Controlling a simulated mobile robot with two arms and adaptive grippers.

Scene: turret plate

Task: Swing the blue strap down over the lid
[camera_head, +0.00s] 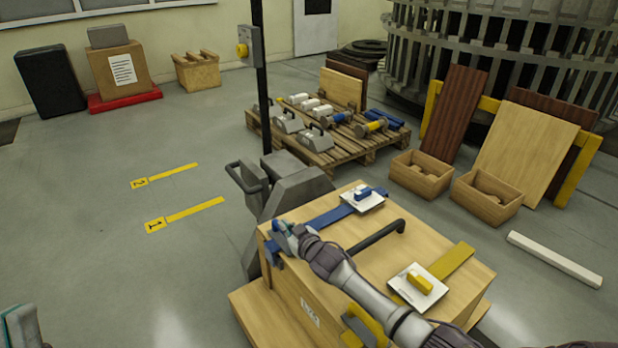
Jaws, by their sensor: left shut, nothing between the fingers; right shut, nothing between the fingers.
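The blue strap (328,218) lies across the far left part of the wooden lid (345,252). Its inner end meets a white plate (372,202) that carries a blue handle (363,194). My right arm reaches across the lid from the lower right. Its gripper (284,238) is shut and empty at the lid's left edge, close to the strap's outer end. A blue piece (273,252) shows just below it; whether they touch is unclear. My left gripper (20,326) is shut and empty at the lower left picture edge, far from the box, partly cut off.
A black bar handle (375,238) stands on the lid. A yellow strap (448,262) and a white plate with a yellow handle (420,284) lie at its right. A grey column with a black post (262,80) stands behind the box.

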